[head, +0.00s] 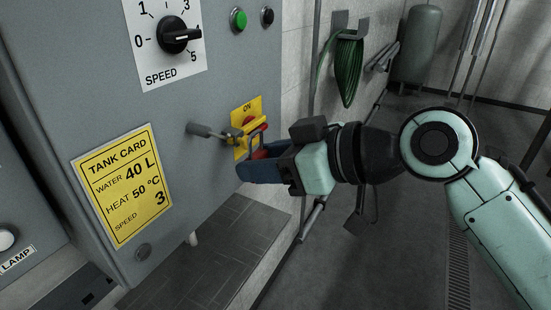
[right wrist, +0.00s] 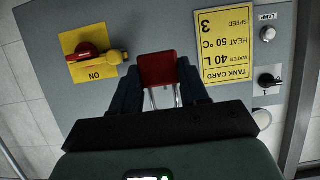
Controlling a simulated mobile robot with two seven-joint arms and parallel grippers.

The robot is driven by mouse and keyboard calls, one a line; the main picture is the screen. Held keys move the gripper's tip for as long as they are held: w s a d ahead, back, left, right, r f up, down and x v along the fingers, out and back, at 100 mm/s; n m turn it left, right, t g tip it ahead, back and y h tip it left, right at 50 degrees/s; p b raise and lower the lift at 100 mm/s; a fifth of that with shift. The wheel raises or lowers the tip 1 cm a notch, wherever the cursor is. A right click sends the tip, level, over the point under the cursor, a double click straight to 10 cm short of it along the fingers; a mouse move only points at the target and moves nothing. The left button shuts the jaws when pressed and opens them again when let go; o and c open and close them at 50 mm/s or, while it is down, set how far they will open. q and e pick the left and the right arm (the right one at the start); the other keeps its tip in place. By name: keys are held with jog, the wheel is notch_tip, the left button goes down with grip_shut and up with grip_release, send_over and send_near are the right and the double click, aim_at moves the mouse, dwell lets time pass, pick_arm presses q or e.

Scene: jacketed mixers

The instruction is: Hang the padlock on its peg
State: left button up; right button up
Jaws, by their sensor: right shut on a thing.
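My right gripper (head: 250,166) is shut on the red padlock (right wrist: 160,68), in front of the grey panel. In the right wrist view the padlock's red body sits between the dark fingertips (right wrist: 160,82), with silver shackle legs below it. In the head view only a small red part of the padlock (head: 262,152) shows above the fingers. A grey peg (head: 204,131) sticks out from the panel, to the left of and above the gripper. The padlock is apart from the peg in the head view. The peg cannot be made out in the right wrist view. My left gripper is out of view.
A red rotary switch (head: 257,124) on a yellow ON plate (head: 247,106) is close behind the gripper; a yellow part projects from it. The yellow tank card (head: 124,187) is at lower left, the speed dial (head: 180,37) above. A green hose (head: 346,70) hangs on the wall.

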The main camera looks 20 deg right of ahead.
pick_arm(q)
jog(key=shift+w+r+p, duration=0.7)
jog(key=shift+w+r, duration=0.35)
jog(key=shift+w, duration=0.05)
pick_arm(e)
jog(key=r+x, duration=0.1)
jog(key=x, duration=0.6)
jog(key=shift+w+a+r, duration=0.25)
jog(key=shift+w+a, duration=0.1)
jog(key=shift+w, duration=0.1)
jog(key=o, duration=1.2)
